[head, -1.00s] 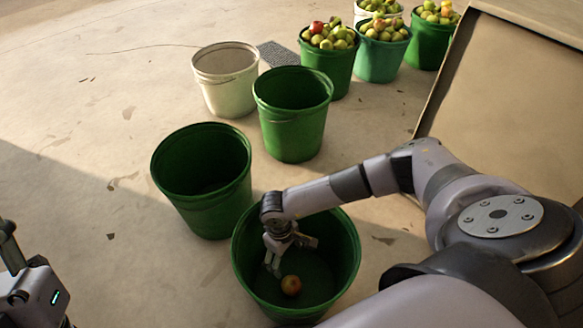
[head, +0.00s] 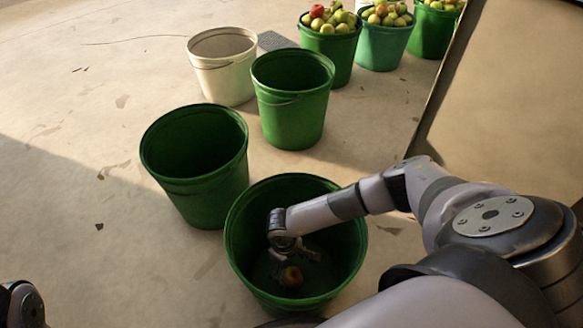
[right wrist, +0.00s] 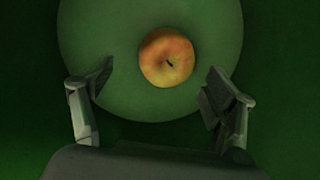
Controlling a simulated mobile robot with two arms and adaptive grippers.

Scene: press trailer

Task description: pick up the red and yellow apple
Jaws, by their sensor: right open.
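The red and yellow apple (head: 291,276) lies on the bottom of the nearest green bucket (head: 236,238), which holds nothing else that I can see. My right gripper (head: 298,262) reaches down inside this bucket, just above the apple. In the right wrist view the apple (right wrist: 167,58) shows whole, stem towards the camera. The open fingers of my right gripper (right wrist: 155,85) stand to its left and right, apart from it, with the apple a little beyond the fingertips. At the lower left of the head view only a bit of my left arm shows; its gripper is out of view.
Two empty green buckets (head: 196,190) (head: 291,120) and a white bucket (head: 222,80) stand behind the nearest one. Several buckets full of apples (head: 385,50) stand at the back. A large tan panel (head: 500,110) rises at the right. The floor at left is clear.

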